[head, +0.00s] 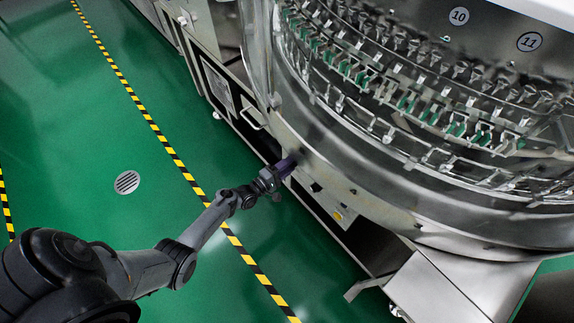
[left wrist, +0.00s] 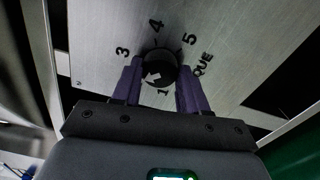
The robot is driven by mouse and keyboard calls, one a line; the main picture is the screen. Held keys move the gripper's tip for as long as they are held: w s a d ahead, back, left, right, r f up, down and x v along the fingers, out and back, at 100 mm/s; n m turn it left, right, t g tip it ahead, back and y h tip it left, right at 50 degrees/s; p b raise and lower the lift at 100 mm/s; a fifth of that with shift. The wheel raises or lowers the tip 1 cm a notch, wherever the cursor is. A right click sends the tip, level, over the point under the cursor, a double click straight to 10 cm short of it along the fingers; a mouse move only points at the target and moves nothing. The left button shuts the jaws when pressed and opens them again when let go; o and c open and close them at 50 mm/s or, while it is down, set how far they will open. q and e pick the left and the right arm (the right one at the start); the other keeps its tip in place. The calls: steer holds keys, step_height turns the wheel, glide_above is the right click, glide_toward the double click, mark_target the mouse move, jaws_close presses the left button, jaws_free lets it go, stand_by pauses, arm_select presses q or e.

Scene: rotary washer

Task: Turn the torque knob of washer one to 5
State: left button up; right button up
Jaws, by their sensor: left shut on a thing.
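The black torque knob (left wrist: 162,66) sits on a brushed metal panel (left wrist: 240,45) in the left wrist view. The numbers 3, 4, 5 and 1 and the letters QUE show around it. A white mark shows on the knob's lower left part; I cannot tell which number it indicates. The purple fingers of my left gripper (left wrist: 158,70) are on either side of the knob and shut on it. In the head view my left gripper (head: 289,167) reaches the washer's lower front, and the knob is hidden there. My right gripper is not in view.
The round washer (head: 380,190) with its metal racks fills the upper right. A metal chute (head: 440,290) juts out at the lower right. A cabinet with a handle (head: 252,120) stands left of the arm's reach. The green floor (head: 80,180) with striped tape is clear.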

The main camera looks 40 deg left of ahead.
arm_select(q)
steer(key=shift+f+m, duration=0.1)
steer(key=shift+m, duration=15.8)
steer(key=o, duration=1.1)
steer(key=shift+c, duration=0.2)
